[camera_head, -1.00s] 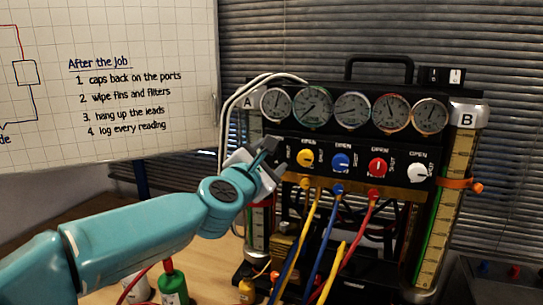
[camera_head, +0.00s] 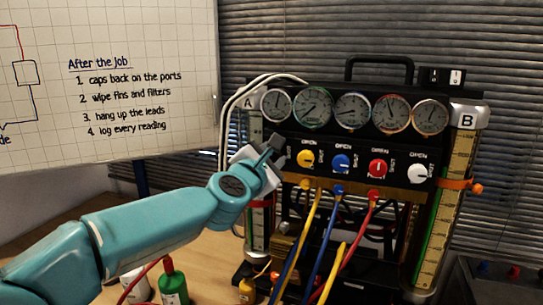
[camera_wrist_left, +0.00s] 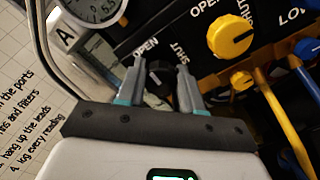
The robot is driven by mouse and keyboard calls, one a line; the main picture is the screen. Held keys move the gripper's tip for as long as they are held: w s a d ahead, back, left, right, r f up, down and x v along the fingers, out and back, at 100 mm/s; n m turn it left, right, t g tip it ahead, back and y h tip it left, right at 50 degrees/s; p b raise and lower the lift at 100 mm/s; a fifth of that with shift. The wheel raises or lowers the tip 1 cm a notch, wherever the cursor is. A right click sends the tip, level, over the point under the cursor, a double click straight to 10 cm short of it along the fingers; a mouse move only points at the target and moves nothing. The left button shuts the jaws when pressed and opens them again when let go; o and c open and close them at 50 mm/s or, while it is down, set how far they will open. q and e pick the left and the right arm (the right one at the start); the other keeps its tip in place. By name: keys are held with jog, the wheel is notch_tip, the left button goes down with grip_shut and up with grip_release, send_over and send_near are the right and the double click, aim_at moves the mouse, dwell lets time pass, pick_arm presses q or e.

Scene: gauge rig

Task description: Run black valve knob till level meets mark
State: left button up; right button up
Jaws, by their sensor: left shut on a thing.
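The black valve knob (camera_wrist_left: 159,74) shows between the fingers in the left wrist view, beside the OPEN and SHUT labels. My left gripper (camera_wrist_left: 159,66) is shut on it; in the head view the gripper (camera_head: 275,145) hides the knob at the panel's left end. Column B (camera_head: 460,150), a yellow scale, stands at the right with green liquid (camera_head: 431,225) along it. An orange marker (camera_head: 458,184) is clamped across it. The liquid's top is too small to place exactly against the marker. Column A (camera_head: 257,225) at the left is partly hidden by my arm; a red band (camera_head: 261,203) crosses it.
Yellow (camera_head: 305,158), blue (camera_head: 341,162), red (camera_head: 377,168) and white (camera_head: 416,173) knobs sit right of my gripper. Several dial gauges (camera_head: 352,110) are above. Coloured hoses hang below. A green bottle (camera_head: 173,287) stands under my arm. White tubes (camera_head: 228,115) run close behind the gripper.

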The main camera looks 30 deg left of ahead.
pick_arm(q)
jog(key=m, duration=0.4)
jog(key=shift+p, duration=0.4)
jog(key=m+p, duration=0.1)
jog(key=m, duration=0.3)
jog(key=shift+m, duration=0.4)
jog(key=m+p, duration=0.1)
jog(key=m, duration=0.3)
jog(key=shift+m, duration=0.3)
jog(key=m+p, duration=0.1)
jog(key=m, duration=0.3)
jog(key=shift+p, duration=0.35)
jog(key=shift+f+m, duration=0.1)
jog(key=shift+m, duration=0.2)
jog(key=o, duration=1)
jog(key=shift+o, duration=0.2)
